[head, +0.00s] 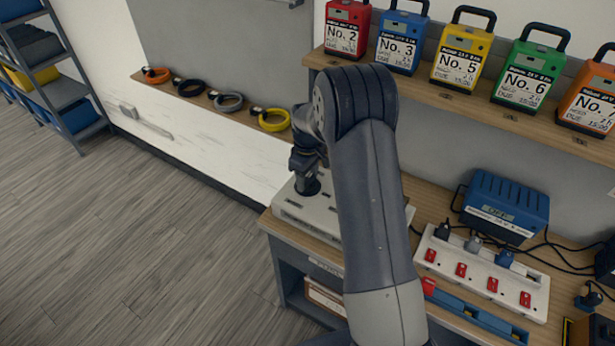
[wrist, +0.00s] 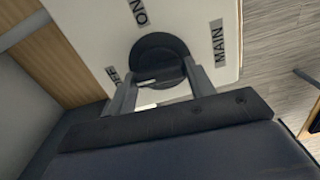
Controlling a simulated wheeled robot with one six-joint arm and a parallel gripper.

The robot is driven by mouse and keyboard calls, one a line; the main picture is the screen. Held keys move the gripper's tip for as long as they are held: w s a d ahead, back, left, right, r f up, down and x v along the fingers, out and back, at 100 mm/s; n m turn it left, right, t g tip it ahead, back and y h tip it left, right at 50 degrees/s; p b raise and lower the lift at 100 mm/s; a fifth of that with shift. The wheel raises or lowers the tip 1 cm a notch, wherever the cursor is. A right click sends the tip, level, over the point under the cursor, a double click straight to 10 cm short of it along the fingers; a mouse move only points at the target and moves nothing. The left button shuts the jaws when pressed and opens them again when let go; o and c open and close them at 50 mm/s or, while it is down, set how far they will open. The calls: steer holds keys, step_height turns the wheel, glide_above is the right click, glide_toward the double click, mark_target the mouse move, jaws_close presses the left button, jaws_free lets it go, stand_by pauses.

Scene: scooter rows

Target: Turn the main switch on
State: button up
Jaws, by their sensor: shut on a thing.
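The main switch is a round black knob (wrist: 158,50) on a white panel (wrist: 90,25) in the wrist view. Labels around it read "ON" (wrist: 138,12), "MAIN" (wrist: 218,42) and a partly covered one, apparently "OFF" (wrist: 114,77). A short white mark (wrist: 146,82) on the knob points roughly towards the partly covered label. My gripper (wrist: 162,76) is shut on the knob, one finger on each side. In the head view my gripper (head: 307,168) reaches down to the white switch box (head: 325,222) on the bench; my arm hides part of the box.
Right of my arm are a white power strip (head: 478,268) with red switches and plugs, and a blue charger (head: 505,207). Several coloured battery packs, including a yellow one (head: 463,55), stand on the shelf above. Coiled cables (head: 228,102) lie on the left shelf. The left floor is clear.

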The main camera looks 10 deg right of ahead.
mark_target(308, 179)
steer(key=m+b, duration=0.2)
steer(key=m, duration=0.2)
steer(key=shift+f+m, duration=0.1)
steer(key=shift+m, duration=0.2)
steer(key=m+b, duration=0.1)
steer(key=m, duration=0.3)
steer(key=m+b, duration=0.1)
steer(key=m, duration=0.4)
steer(key=shift+m+b, duration=0.4)
steer(key=shift+m, duration=1.4)
steer(key=o, duration=1)
step_height(308, 179, up, 11)
steer(key=shift+r+b, duration=0.1)
steer(key=shift+b, duration=0.35)
